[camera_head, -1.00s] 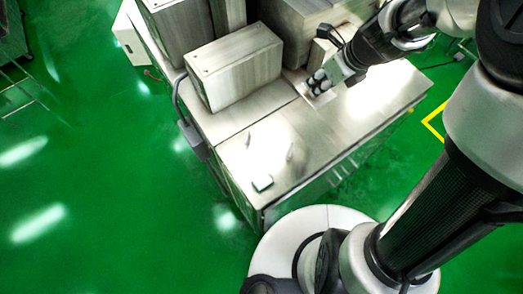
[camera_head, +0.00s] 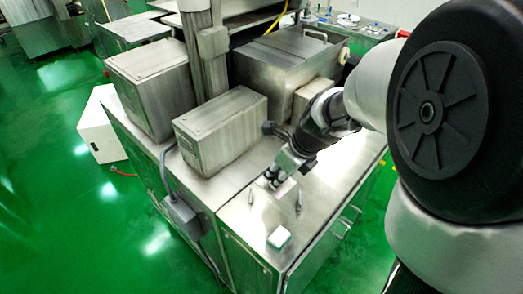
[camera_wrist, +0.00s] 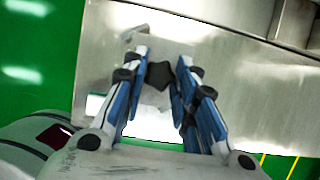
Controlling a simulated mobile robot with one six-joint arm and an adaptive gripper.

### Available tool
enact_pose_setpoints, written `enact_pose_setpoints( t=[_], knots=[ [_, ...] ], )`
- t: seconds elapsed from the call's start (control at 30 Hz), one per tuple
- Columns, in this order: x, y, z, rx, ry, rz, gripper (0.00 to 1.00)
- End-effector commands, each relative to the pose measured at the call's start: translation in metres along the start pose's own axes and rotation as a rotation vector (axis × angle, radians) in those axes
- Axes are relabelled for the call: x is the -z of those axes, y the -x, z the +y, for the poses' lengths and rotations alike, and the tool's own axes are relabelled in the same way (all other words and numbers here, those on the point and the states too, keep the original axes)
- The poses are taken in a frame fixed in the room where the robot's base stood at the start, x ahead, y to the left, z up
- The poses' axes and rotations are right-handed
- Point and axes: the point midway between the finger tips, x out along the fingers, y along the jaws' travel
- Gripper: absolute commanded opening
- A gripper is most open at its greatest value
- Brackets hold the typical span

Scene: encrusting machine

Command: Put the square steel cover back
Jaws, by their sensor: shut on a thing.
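My gripper (camera_head: 279,172) is over the steel worktop of the machine, fingers pointing down. In the wrist view my gripper (camera_wrist: 160,85) is shut on a dark star-shaped knob (camera_wrist: 159,75). The knob belongs to a flat grey square plate, the steel cover (camera_wrist: 152,97), which is partly hidden by the fingers. In the head view the cover (camera_head: 286,187) shows as a pale patch just under the fingertips. I cannot tell whether it touches the worktop.
Two small pointed pieces (camera_head: 299,201) (camera_head: 251,197) stand on the worktop (camera_head: 330,185) near the gripper. A white-and-green block (camera_head: 279,237) lies at the front corner. A steel box (camera_head: 221,130) and a larger hopper-like housing (camera_head: 290,60) rise behind. The right worktop is clear.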

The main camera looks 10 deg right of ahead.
Motion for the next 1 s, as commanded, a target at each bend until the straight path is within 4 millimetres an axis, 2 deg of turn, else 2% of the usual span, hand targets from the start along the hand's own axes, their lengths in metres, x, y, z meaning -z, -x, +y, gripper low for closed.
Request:
enact_pose_setpoints(
  t=[0.03,0.1,0.2,0.43,0.63,1.0],
  knots=[
    [0.007,-0.016,0.0,-0.001,-0.002,0.003,0.0],
    [0.013,-0.03,0.0,-0.001,-0.001,0.002,0.0],
    [0.018,-0.042,0.0,0.0,0.0,0.001,0.0],
    [0.023,-0.056,0.0,0.0,0.001,0.0,0.0],
    [0.035,-0.085,0.0,0.0,0.0,0.001,0.0],
    [0.036,-0.088,0.0,0.001,0.001,-0.001,0.0]
  ],
)
